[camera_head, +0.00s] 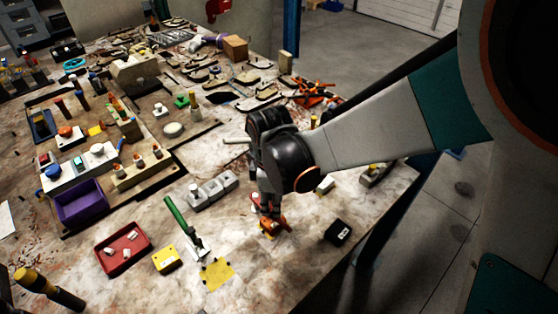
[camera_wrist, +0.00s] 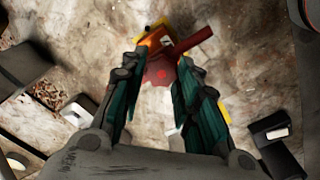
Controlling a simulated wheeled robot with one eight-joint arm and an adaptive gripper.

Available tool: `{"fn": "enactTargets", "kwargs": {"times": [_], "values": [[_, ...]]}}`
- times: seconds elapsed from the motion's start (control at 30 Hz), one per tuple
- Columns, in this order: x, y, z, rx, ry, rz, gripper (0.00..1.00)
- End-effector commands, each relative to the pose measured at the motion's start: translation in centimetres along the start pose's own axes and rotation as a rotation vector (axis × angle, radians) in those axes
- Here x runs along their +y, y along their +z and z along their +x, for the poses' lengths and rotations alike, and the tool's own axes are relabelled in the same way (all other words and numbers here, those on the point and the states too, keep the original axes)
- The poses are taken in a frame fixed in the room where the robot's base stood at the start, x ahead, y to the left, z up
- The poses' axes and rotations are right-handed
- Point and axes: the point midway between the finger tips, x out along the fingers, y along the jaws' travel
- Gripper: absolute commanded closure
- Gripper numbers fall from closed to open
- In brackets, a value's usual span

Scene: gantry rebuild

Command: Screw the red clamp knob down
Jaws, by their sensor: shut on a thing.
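The red clamp knob (camera_wrist: 160,73) sits between my fingertips in the wrist view, with a dark red bar (camera_wrist: 192,43) extending to its upper right. An orange-yellow clamp body (camera_wrist: 150,39) lies just beyond it. My gripper (camera_wrist: 163,66) is shut on the knob. In the head view my gripper (camera_head: 268,207) points down at the table, and the orange-red clamp (camera_head: 281,223) shows at its tips. The fingers partly hide the clamp there, and the knob's underside and thread are hidden.
The worktable (camera_head: 300,265) is stained and pale. A black block (camera_head: 338,232) stands right of the clamp; a grey block (camera_head: 212,190), green-handled tool (camera_head: 183,222) and yellow pad (camera_head: 217,273) lie left. A red tray (camera_head: 123,247) is further left. Bare table lies in front.

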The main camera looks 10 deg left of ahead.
Motion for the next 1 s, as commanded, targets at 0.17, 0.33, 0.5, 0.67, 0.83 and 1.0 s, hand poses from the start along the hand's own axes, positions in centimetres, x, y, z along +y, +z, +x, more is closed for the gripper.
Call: {"fn": "enactTargets", "kwargs": {"times": [0.17, 0.33, 0.5, 0.67, 0.83, 1.0], "values": [[-0.29, 0.18, 0.15, -0.004, -0.006, 0.166, 0.95], [-0.29, 0.16, 0.14, -0.004, -0.006, 0.326, 0.95], [-0.3, 0.14, 0.13, -0.004, -0.006, 0.487, 0.95], [-0.31, 0.12, 0.12, -0.005, -0.006, 0.639, 0.95], [-0.32, 0.1, 0.11, -0.005, -0.006, 0.8, 0.95], [-0.32, 0.07, 0.09, -0.005, -0.005, 0.961, 0.95]]}}
